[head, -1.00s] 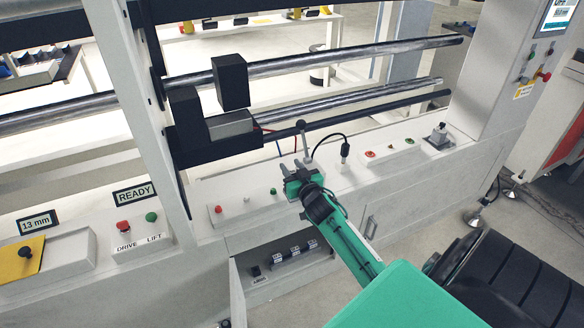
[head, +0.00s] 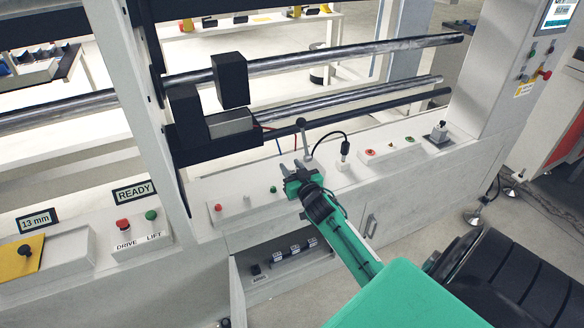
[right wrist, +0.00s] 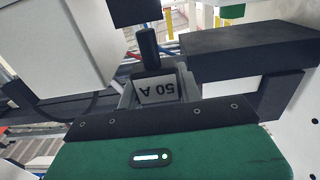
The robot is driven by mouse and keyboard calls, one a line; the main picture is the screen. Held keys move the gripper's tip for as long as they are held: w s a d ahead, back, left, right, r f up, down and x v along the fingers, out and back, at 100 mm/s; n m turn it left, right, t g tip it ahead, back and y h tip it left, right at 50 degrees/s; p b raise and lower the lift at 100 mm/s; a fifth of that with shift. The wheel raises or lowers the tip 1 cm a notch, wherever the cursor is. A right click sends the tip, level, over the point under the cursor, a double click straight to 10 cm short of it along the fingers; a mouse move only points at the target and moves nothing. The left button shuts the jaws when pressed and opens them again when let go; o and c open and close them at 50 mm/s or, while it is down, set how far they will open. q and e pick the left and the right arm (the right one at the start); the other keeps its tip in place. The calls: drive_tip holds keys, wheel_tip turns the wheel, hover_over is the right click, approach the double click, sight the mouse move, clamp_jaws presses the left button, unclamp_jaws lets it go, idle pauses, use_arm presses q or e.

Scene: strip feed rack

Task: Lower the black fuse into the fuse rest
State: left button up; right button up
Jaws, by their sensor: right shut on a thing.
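My right gripper (head: 298,174) is over the machine's front ledge and looks shut; the black fuse in it is hardly visible in the head view. In the right wrist view a dark block with a pale "50 A" label (right wrist: 158,89), which I take as the black fuse, sits upside down in the picture just beyond the jaw edge. Grey walls show on both sides of it. I cannot clearly tell the fuse rest apart or whether the fuse touches it. My left gripper is not in view.
A lever with a black ball (head: 301,123) stands right behind the gripper. A black cable plug (head: 344,149) and red and green buttons are along the ledge. Below is an open compartment with several black parts (head: 294,253). Rollers (head: 350,57) run above.

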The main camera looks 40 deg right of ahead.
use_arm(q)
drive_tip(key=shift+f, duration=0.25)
use_arm(e)
drive_tip(key=shift+f, duration=1.25)
idle(1.3)
drive_tip(key=o, duration=1)
drive_tip(key=shift+a, duration=0.1)
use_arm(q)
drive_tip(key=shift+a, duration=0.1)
use_arm(e)
drive_tip(key=shift+o, duration=0.2)
drive_tip(key=shift+r, duration=0.1)
drive_tip(key=shift+d, duration=0.25)
drive_tip(key=shift+s+a, duration=0.15)
drive_tip(key=shift+s, duration=0.35)
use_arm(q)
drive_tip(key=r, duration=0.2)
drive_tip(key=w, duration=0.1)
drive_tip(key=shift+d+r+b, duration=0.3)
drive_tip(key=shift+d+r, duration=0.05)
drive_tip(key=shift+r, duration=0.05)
use_arm(e)
drive_tip(key=v, duration=1.3)
drive_tip(key=shift+a, duration=0.3)
